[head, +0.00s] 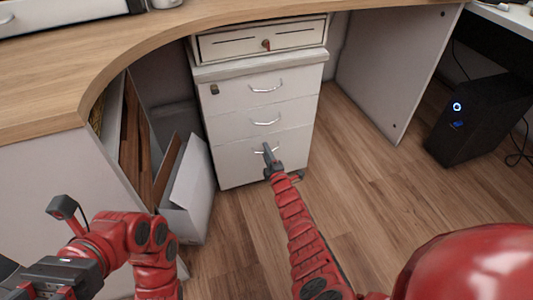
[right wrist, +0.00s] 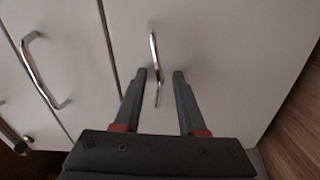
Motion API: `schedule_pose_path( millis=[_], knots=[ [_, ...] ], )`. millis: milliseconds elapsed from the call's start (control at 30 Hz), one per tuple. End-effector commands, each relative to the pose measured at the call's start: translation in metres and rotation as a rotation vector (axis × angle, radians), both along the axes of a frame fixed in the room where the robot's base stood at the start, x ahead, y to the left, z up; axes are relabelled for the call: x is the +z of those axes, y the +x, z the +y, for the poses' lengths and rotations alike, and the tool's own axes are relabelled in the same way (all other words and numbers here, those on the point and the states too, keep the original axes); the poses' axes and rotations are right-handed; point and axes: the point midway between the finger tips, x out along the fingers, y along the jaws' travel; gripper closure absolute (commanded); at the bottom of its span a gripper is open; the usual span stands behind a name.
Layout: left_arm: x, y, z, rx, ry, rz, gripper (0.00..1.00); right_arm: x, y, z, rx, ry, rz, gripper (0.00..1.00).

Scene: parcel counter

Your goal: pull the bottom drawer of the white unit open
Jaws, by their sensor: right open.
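The white unit (head: 225,128) stands under the counter with its drawers stacked. Its bottom drawer (head: 235,168) looks shut, flush with the front. The bottom drawer's metal handle (head: 258,151) is partly hidden by my right gripper (head: 267,154). In the right wrist view, my right gripper (right wrist: 159,74) is open, with one finger on each side of the handle (right wrist: 153,50). The handle lies nearer the left finger in that picture; I cannot tell whether they touch. My left arm shows at the lower left of the head view, but its fingers do not show.
The upper drawers' handles (head: 266,87) (head: 266,121) are above. A white box (head: 188,190) stands on the floor just left of the unit. A black computer (head: 480,120) stands at the right. The wooden floor (head: 350,200) before and right of the unit is clear.

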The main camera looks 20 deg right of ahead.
Motion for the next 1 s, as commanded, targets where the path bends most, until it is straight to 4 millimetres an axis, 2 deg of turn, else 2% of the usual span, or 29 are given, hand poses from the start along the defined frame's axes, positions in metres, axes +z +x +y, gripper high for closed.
schedule_pose_path(
  millis=[100,300,333,1000],
  knots=[
    [0.0001,0.0002,-0.0001,0.001,0.001,0.001,0.5,0.0002,0.0,-0.0001,0.0,0.0,0.0,0.62],
    [0.0001,0.0001,-0.0002,0.001,0.001,0.001,0.5,0.0002,0.0,-0.0001,0.0,0.0,0.0,0.98],
    [0.0001,0.0001,-0.0002,0.001,0.001,0.001,0.5,0.0002,0.0,-0.0001,0.0,0.0,0.0,1.0],
    [0.0001,0.0002,-0.0004,0.002,0.001,0.001,0.5,-0.0003,-0.0002,-0.0003,-0.001,0.0,0.001,1.0]
  ],
)
